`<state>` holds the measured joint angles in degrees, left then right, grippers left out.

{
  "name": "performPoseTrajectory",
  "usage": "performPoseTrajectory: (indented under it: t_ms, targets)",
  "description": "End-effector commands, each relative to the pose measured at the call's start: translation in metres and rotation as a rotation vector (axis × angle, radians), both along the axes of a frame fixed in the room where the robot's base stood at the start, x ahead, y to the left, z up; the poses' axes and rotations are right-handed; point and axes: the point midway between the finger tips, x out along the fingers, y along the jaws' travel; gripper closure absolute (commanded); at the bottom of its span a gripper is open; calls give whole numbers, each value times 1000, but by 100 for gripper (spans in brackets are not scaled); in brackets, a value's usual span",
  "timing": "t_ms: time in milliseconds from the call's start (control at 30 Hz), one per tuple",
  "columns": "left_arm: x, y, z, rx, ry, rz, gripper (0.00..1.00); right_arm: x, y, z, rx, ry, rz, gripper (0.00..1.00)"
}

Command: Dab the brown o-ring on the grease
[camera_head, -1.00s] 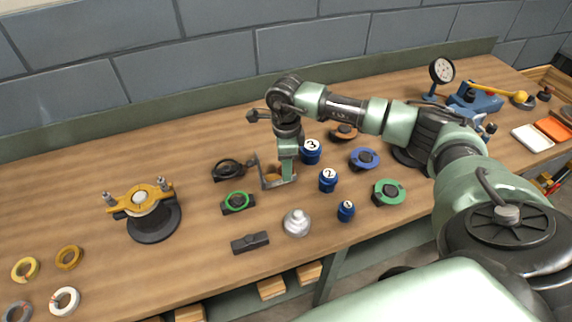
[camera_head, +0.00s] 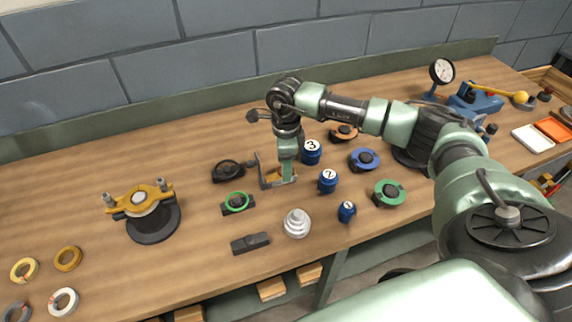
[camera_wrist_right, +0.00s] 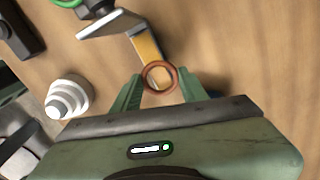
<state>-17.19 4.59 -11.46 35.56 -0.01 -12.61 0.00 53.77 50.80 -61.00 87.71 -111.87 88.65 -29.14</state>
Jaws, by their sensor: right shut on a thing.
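My right gripper (camera_head: 287,178) points down over the bench and is shut on the brown o-ring (camera_wrist_right: 160,76), held between its fingertips (camera_wrist_right: 160,84) in the right wrist view. The grease appears to be the amber strip (camera_wrist_right: 147,46) on a small grey metal holder (camera_wrist_right: 103,27). The holder also shows in the head view (camera_head: 264,182), beside the fingers. In the wrist view the o-ring overlaps the near end of the amber strip; whether they touch I cannot tell. The o-ring is hidden in the head view. My left gripper is not in view.
A green ring on a black block (camera_head: 237,203), a silver stepped part (camera_head: 297,223) and blue numbered pots (camera_head: 328,181) stand close around the gripper. A yellow-topped fixture (camera_head: 141,200) is at left. Bench between fixture and black block (camera_head: 250,243) is clear.

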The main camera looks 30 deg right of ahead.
Motion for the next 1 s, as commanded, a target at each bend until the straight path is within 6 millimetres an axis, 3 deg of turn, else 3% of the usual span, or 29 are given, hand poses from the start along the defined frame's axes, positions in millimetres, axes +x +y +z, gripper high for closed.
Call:
performPoseTrajectory:
  t_ms: [1000]
  targets:
    - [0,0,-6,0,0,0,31,0,0,-8,0,0,0,94]
